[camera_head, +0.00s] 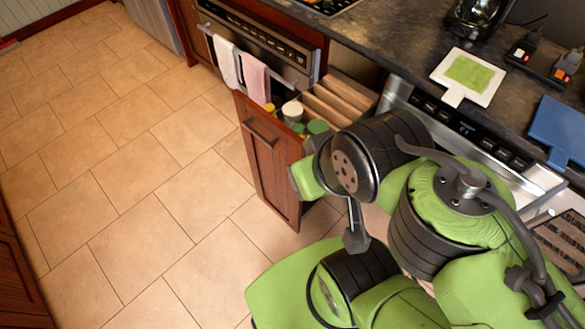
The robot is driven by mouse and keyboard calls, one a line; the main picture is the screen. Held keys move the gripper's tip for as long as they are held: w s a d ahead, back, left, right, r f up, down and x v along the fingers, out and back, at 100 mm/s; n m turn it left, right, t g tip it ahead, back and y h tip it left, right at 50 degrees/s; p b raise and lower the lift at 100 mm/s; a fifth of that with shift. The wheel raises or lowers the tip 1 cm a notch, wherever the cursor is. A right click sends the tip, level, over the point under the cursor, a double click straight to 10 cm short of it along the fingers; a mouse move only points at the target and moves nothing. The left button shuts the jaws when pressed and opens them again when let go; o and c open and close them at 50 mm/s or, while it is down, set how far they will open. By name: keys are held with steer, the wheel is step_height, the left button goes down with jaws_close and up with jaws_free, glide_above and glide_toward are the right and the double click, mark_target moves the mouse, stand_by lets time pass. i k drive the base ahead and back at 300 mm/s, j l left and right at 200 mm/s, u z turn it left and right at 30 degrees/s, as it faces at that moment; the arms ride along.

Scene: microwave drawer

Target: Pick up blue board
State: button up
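The blue board (558,131) lies flat on the dark countertop at the right edge of the view, with its narrow handle pointing toward the counter's front edge. Its right side is cut off by the picture edge. My green and black arm is folded in the lower right, in front of the counter and apart from the board. I cannot make out my gripper's fingers in this view. Nothing is seen touching the board.
A white board with a green centre (468,76) lies left of the blue board. A black device (545,60) stands behind. An open drawer (270,150) holding bottles juts out beside my arm. Towels (254,77) hang on the oven handle. The tiled floor at left is clear.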

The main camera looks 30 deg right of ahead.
mark_target(561, 127)
steer(key=z, duration=2.85)
